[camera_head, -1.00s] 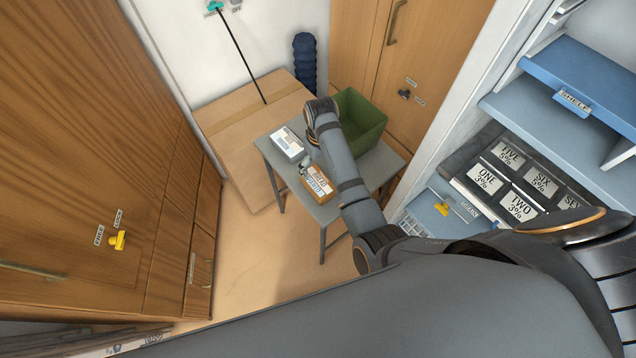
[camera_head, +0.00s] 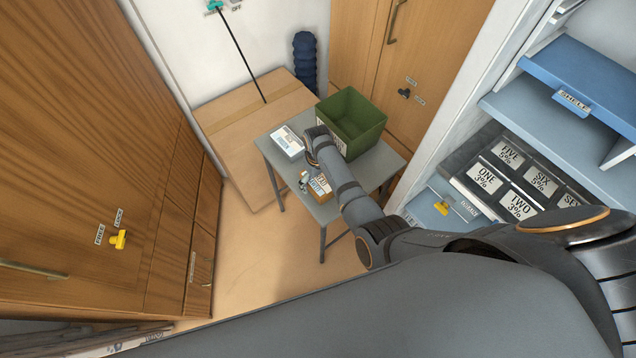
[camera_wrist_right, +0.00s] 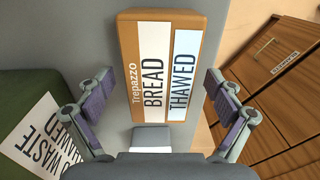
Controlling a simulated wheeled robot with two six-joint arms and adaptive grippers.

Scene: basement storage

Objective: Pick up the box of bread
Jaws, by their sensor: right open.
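The box of bread (camera_wrist_right: 152,18) is brown with white and blue labels reading "BREAD" and "THAWED". In the right wrist view it lies ahead of and between the two fingers of my right gripper (camera_wrist_right: 160,112), which is open and empty. In the head view the box (camera_head: 322,197) rests on the small grey table (camera_head: 386,163), partly hidden by my right arm. My right gripper (camera_head: 306,181) is seen there at the box's left end, above the table. My left gripper is not in view.
A white labelled box (camera_head: 286,141) lies on the table's left side. A green bin (camera_head: 358,115) stands at its back. A large cardboard box (camera_head: 222,122) is behind the table. Shelves (camera_head: 545,125) stand at right, wooden cabinets (camera_head: 90,130) at left.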

